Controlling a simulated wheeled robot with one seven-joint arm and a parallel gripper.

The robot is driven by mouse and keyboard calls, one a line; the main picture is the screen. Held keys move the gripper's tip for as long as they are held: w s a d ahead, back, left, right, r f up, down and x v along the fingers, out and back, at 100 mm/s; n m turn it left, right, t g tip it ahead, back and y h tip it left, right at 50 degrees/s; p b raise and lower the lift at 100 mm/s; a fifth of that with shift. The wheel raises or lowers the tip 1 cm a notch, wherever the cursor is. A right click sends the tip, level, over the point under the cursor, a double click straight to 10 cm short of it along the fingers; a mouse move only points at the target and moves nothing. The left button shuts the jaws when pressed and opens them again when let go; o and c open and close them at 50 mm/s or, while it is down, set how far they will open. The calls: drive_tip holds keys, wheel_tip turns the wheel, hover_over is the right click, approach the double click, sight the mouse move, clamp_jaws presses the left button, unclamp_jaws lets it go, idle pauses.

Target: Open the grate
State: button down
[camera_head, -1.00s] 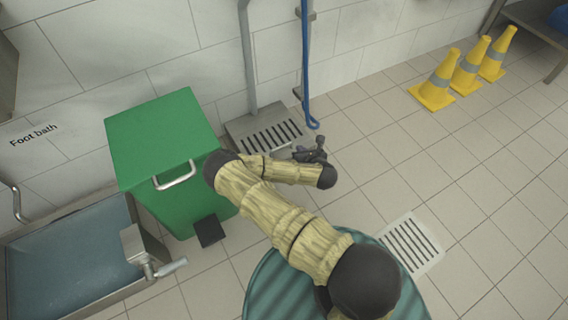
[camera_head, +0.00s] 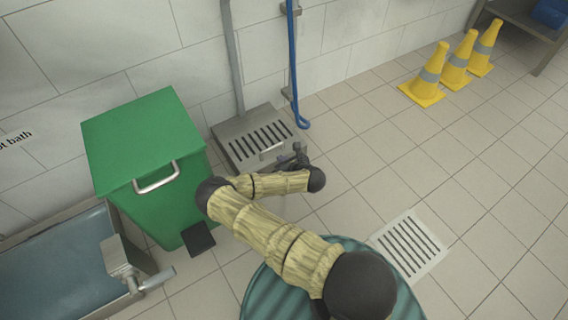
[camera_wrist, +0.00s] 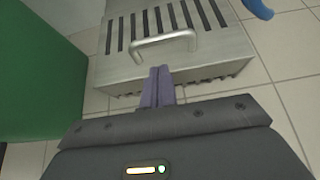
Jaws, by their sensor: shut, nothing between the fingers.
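The slotted metal grate (camera_head: 258,137) lies on a low steel box at the foot of the wall. It fills the upper part of the wrist view (camera_wrist: 200,20). Its curved bar handle (camera_head: 272,151) is near the front edge and also shows in the wrist view (camera_wrist: 165,40). The grate lies flat on the box. My gripper (camera_wrist: 160,72) is shut and empty, its fingertips just below the handle in the wrist view. I cannot tell whether they touch the box. In the head view, my gripper (camera_head: 298,158) is partly hidden by my own arm.
A green bin (camera_head: 145,140) with a bar handle stands left of the grate. A blue hose (camera_head: 294,75) hangs by the wall at its right. A flat floor drain (camera_head: 408,246) lies front right. Yellow cones (camera_head: 428,80) stand farther right, with open tiled floor between.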

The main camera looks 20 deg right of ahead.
sight(275, 159)
drive_tip(key=b+x, duration=0.3)
drive_tip(key=x, duration=0.3)
drive_tip(key=shift+s+f+b, duration=0.1)
drive_tip(key=shift+b, duration=0.2)
drive_tip(key=shift+w, duration=0.4)
drive_tip(key=shift+a, duration=0.1)
